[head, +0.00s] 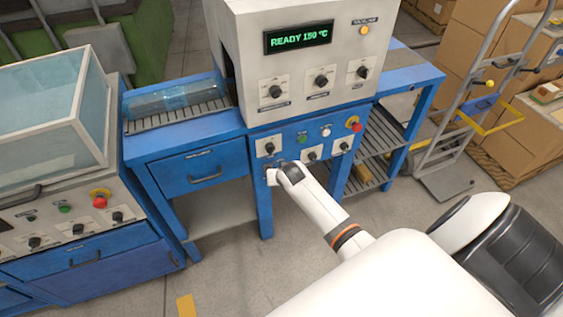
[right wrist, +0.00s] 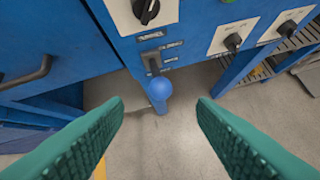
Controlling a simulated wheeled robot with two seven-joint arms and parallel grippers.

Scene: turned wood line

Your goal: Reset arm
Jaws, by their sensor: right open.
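My right arm reaches from the lower right of the head view to the blue control panel (head: 305,142) of a heated machine. My right gripper (right wrist: 160,108) is open in the right wrist view, with green ribbed fingers wide apart and nothing between their pads. A blue ball knob (right wrist: 159,89) on a short dark lever (right wrist: 152,62) is just ahead, centred between the fingers and apart from both. In the head view my wrist hides the gripper fingers and the ball knob. My left gripper is in neither view.
The machine's display (head: 298,38) reads READY 150 °C. A clear wrapped item (head: 175,98) lies on the roller conveyor (head: 180,118) at left. A glass-covered machine (head: 50,115) stands far left. A hand truck (head: 480,115) and cardboard boxes (head: 525,140) stand right. The floor in front is clear.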

